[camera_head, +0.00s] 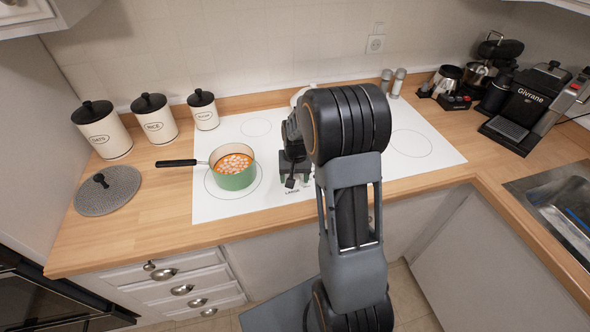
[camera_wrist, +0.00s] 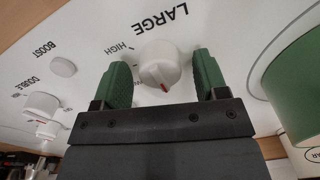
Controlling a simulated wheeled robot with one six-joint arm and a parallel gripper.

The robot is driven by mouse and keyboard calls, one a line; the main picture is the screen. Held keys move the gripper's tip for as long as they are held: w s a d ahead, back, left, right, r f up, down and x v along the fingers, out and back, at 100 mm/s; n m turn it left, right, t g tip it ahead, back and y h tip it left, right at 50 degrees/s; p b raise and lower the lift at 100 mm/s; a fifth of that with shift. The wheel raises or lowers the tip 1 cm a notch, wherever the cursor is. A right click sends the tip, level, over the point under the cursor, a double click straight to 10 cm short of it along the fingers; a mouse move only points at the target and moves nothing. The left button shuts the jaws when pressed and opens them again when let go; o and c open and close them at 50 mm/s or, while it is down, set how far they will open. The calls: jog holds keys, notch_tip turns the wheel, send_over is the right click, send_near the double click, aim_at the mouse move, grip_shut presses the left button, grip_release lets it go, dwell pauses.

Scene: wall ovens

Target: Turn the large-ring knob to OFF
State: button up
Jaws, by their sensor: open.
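In the wrist view, the large-ring knob (camera_wrist: 159,64) is a white round knob with a red mark. The printed word LARGE (camera_wrist: 160,22) is beside it, and HIGH is printed to its left. My gripper (camera_wrist: 160,75) is open, with one green finger on each side of the knob and a visible gap to each. I cannot tell whether the fingertips reach down to the knob's height. In the head view, my gripper (camera_head: 292,178) is over the front of the white cooktop (camera_head: 256,203), and the knob is hidden.
A green pot (camera_head: 235,178) of orange food sits on the left ring, close right of my gripper in the wrist view (camera_wrist: 292,85). Other white knobs (camera_wrist: 42,104) and a BOOST button (camera_wrist: 63,66) are to the left there. Canisters and a coffee machine (camera_head: 522,100) stand farther off.

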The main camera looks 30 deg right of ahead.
notch_tip(320, 180, up, 14)
jog(key=b, duration=0.1)
jog(key=shift+d+f, duration=0.15)
jog(key=shift+d, duration=0.05)
jog(key=shift+s, duration=0.1)
dwell(0.5)
